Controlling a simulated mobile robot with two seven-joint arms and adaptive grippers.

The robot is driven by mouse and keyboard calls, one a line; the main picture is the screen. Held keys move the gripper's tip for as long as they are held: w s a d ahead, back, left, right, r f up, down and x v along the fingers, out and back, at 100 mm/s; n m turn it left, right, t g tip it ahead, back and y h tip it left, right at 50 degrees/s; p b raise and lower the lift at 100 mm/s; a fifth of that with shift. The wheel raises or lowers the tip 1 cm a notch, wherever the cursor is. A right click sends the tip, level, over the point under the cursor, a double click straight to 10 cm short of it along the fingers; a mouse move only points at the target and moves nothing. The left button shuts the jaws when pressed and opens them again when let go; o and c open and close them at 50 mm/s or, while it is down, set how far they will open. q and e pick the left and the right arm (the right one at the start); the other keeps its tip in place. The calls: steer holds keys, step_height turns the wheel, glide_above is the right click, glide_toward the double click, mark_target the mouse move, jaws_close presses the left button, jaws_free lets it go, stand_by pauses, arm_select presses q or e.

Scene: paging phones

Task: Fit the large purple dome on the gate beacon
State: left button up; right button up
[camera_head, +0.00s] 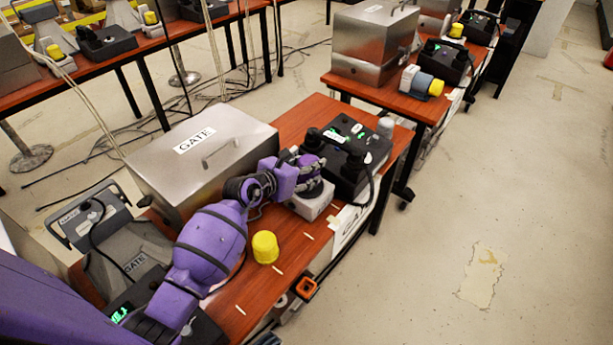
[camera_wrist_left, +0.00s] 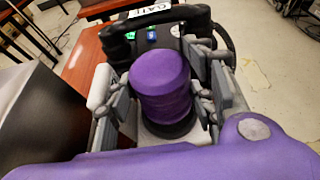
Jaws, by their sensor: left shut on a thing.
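The large purple dome (camera_wrist_left: 162,85) is upright between the fingers of my left gripper (camera_wrist_left: 165,100), which is shut on it. In the head view my left gripper (camera_head: 308,172) is over the gate beacon (camera_head: 314,205), a pale box with a black round collar. In the left wrist view the dome is directly over the collar (camera_wrist_left: 170,128) and looks in line with it. I cannot tell whether it is fully seated or a small gap remains. My right gripper is not in view.
A yellow dome (camera_head: 265,247) stands on the red-brown table (camera_head: 233,302) near the front edge. A black phone unit (camera_head: 352,160) is just behind the beacon. A metal GATE case (camera_head: 160,160) is to the left. Another table holds a similar beacon (camera_head: 420,82).

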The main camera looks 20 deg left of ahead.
mark_target(301, 178)
arm_select(q)
steer(key=shift+w+f, duration=0.1)
steer(key=shift+f, duration=0.2)
step_height(301, 178, down, 3)
steer(key=shift+f+b, duration=0.2)
steer(key=shift+b, duration=0.25)
steer(key=shift+r, duration=0.15)
steer(key=o, duration=0.8)
steer(key=shift+f, duration=0.2)
steer(key=shift+o, duration=0.6)
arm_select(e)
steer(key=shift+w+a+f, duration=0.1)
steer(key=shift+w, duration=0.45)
